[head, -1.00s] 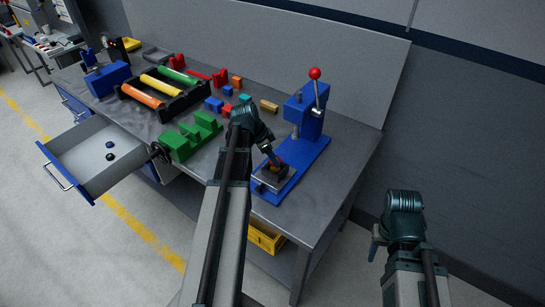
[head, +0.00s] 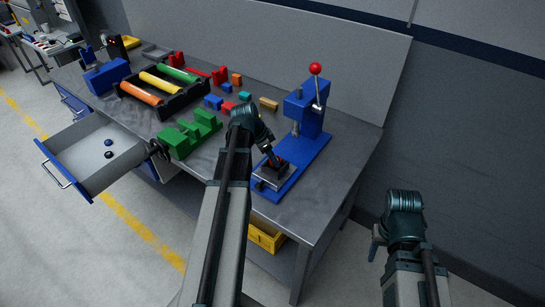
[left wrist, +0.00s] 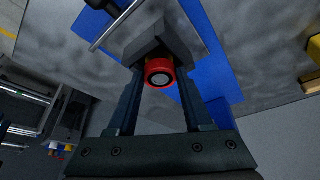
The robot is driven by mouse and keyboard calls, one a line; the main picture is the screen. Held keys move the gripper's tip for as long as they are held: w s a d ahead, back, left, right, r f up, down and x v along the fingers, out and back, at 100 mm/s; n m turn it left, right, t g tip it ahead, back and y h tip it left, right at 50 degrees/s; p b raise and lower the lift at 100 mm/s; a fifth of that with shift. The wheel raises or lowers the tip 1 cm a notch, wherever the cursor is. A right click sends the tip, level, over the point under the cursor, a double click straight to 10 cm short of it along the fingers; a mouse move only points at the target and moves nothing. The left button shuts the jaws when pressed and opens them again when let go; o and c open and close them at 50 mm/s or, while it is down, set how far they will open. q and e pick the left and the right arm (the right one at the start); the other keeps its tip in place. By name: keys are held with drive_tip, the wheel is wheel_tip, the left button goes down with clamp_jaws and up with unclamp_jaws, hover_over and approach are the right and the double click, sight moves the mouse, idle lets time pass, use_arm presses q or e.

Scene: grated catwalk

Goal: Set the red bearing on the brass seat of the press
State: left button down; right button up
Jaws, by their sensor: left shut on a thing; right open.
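The blue press (head: 302,150) stands at the right end of the workbench, with a grey block (head: 272,178) on its base. My left gripper (head: 276,162) is over this block, shut on the red bearing, which shows between its fingers in the left wrist view (left wrist: 159,72). The bearing is at the top of the block, where the brass seat is hidden; I cannot tell whether it touches the seat. My right gripper (head: 376,246) is open and empty, in front of the bench's right end.
The press lever with its red knob (head: 315,69) rises behind my left gripper. A green V-block (head: 190,135), a rack of coloured rollers (head: 165,90) and several small blocks lie to the left. An open drawer (head: 95,155) juts out at the left. A yellow bin (head: 265,236) sits below.

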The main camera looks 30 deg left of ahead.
use_arm(q)
drive_tip(key=shift+f+b, duration=0.35)
drive_tip(key=shift+f, duration=0.1)
drive_tip(key=shift+c, duration=1.1)
unclamp_jaws()
drive_tip(key=shift+o, duration=1.1)
drive_tip(key=shift+r, duration=0.15)
wheel_tip(320, 180, up, 8)
drive_tip(key=p, duration=0.8)
